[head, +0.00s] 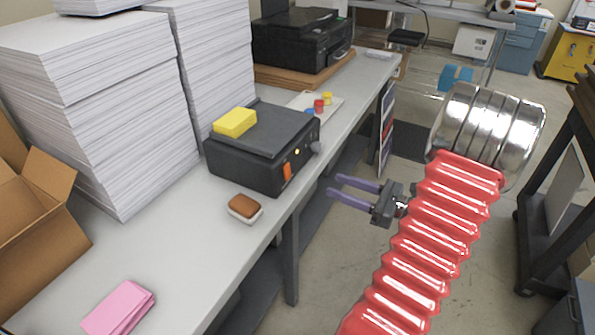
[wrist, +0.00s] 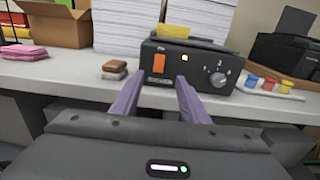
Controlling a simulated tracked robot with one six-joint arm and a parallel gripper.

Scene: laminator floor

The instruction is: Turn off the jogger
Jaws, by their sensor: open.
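The jogger is a black box (head: 250,160) on the grey bench, with its front panel facing my gripper. It also shows in the wrist view (wrist: 205,77), straight ahead beyond my fingers. The switch also shows in the head view (head: 287,172). A yellow block (head: 235,122) lies on its top. My gripper (head: 335,186) is open and empty, its purple fingers pointing at the jogger, apart from it.
A brown-and-white sponge-like block (head: 245,208) lies on the bench (head: 180,240) near the jogger. Tall paper stacks (head: 100,90) stand behind. Red, yellow and blue items (head: 319,105) and a black printer (head: 300,42) are farther along. A pink stack (head: 120,308) is at the near end.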

